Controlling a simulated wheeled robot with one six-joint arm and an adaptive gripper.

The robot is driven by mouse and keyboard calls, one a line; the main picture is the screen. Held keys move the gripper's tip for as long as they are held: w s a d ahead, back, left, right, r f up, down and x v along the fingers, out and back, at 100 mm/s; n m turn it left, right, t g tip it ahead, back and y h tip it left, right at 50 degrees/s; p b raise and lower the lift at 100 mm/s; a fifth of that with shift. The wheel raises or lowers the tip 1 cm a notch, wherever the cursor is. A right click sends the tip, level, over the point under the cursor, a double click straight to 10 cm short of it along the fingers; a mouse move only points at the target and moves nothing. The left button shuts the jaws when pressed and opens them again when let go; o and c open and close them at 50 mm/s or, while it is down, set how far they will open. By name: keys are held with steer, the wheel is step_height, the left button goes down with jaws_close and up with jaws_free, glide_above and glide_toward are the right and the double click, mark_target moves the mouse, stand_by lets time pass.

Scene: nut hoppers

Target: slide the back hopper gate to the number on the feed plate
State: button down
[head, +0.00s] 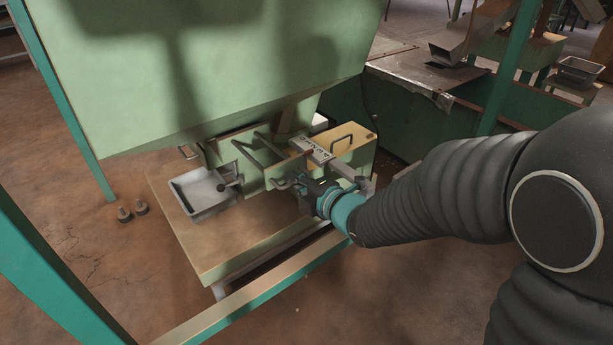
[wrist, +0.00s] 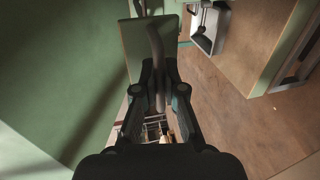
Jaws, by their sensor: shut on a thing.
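The large pale green hopper (head: 210,60) fills the upper left of the head view. Below its outlet are bar handles and a pale strip with dark marks (head: 312,149), too small to read. My gripper (head: 301,188) is low in front of these parts, partly hidden by its own wrist. In the wrist view, my gripper (wrist: 159,72) is shut on a grey curved bar handle (wrist: 155,42), which stands out from a narrow green plate (wrist: 135,45). I cannot tell from these frames which gate this handle belongs to, nor read any feed plate number.
A metal tray (head: 203,192) sits on the wooden base (head: 215,250) left of my gripper. A green rail (head: 260,288) crosses in front, and green posts (head: 62,95) stand around the hopper. Two small weights (head: 132,210) lie on the floor at left.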

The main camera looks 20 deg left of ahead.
steer(key=shift+d, duration=0.15)
steer(key=c, duration=1.2)
jaws_free()
steer(key=shift+c, duration=0.2)
steer(key=v, duration=1.2)
